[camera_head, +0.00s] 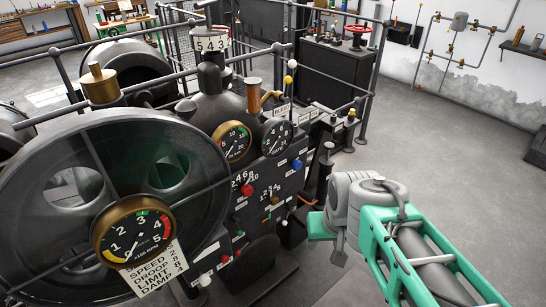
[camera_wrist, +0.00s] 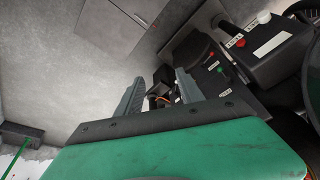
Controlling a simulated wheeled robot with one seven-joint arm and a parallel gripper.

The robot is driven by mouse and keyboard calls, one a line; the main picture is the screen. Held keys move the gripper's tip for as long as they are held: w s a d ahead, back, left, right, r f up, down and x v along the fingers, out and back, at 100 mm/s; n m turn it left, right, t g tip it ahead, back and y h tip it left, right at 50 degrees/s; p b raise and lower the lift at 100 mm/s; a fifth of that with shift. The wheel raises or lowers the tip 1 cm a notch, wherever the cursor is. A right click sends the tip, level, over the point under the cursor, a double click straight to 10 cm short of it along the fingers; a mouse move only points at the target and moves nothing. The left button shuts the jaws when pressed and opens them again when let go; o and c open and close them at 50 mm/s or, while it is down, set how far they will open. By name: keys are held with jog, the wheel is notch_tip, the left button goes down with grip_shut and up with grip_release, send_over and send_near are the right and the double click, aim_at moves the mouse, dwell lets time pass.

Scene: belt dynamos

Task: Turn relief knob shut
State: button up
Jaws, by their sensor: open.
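No knob that I can read as marked "relief" shows, so I cannot tell which one it is. The machine's control panel (camera_head: 265,185) carries a red knob (camera_head: 247,190), a blue knob (camera_head: 297,164) and small dials, with labels too small to read. My gripper (camera_wrist: 158,76) is open in the wrist view, its two grey fingers apart. Between and beyond them is a small dark fitting with an orange-brown part, apart from or touching I cannot tell. In the head view my green arm is right of the panel, and the fingers are hidden.
A large dark wheel (camera_head: 60,200) and a round gauge (camera_head: 133,232) fill the left. Rails (camera_head: 368,85) and a dark cabinet with a red handwheel (camera_head: 359,28) stand behind. In the wrist view a dark box with buttons (camera_wrist: 212,62) is close right.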

jog(key=shift+o, duration=1.1)
jog(key=w+a+f+m+t+y+b, duration=0.1)
jog(key=w+f+m+b, duration=0.2)
jog(key=w, duration=0.6)
jog(key=shift+w+a+f+m+y, duration=0.15)
jog(key=shift+a+f+m+y, duration=0.15)
jog(key=shift+a+f+m, duration=0.1)
jog(key=m+t+y+b, duration=0.9)
jog(key=m+t+b, duration=0.15)
jog(key=m, duration=1.45)
send_near(299, 167)
jog(key=x, duration=0.8)
jog(key=shift+w+a, duration=0.2)
jog(key=shift+a, duration=0.1)
jog(key=shift+d, duration=0.1)
jog(key=shift+s+d+r, duration=0.2)
jog(key=shift+s, duration=0.05)
jog(key=c, duration=0.4)
jog(key=shift+w+a+f, duration=0.1)
jog(key=shift+a, duration=0.05)
grip_shut()
